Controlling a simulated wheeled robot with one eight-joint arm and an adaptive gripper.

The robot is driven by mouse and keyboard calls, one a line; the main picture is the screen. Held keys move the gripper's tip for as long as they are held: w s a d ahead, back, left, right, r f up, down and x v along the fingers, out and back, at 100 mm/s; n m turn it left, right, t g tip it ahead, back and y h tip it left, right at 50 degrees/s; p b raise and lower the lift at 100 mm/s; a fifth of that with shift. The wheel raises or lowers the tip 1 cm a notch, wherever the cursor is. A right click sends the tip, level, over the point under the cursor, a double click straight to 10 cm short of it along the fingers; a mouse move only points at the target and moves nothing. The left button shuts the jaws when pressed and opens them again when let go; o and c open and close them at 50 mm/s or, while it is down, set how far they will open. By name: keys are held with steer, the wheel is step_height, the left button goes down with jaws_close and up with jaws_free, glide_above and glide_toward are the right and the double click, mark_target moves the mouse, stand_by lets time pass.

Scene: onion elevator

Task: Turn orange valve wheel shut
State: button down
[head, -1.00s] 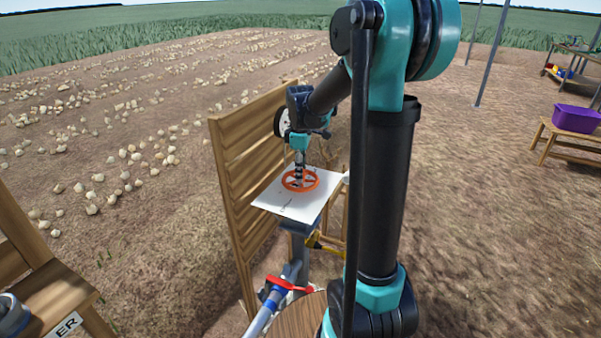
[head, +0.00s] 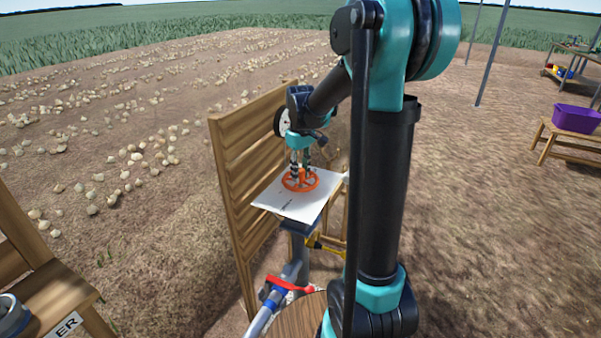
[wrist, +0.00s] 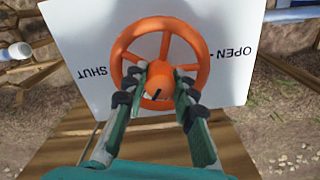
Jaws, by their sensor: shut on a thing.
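The orange valve wheel (head: 300,189) is a spoked ring with a raised hub, over a white plate (head: 285,206) in the head view. In the wrist view the wheel (wrist: 160,28) lies ahead of my fingers. The plate (wrist: 88,40) reads "SHUT" at the left and "OPEN" at the right. A dark mark shows on the hub. My gripper (wrist: 161,88) is shut on the wheel, with one finger on each side of the hub. In the head view my gripper (head: 301,165) reaches down onto the wheel from above.
A slatted wooden panel (head: 232,150) stands close at the left of the plate. Below are a grey pipe (head: 294,262), a red handle (head: 290,285) and a yellow handle (head: 316,241). A purple bin (head: 576,118) sits on a bench at the right.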

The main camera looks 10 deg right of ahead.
mark_target(301, 170)
steer(key=m, duration=0.5)
steer(key=shift+m, duration=0.3)
steer(key=m, duration=0.5)
steer(key=shift+m, duration=0.3)
steer(key=c, duration=1.2)
jaws_free()
step_height(301, 170, up, 12)
steer(key=shift+f, duration=0.1)
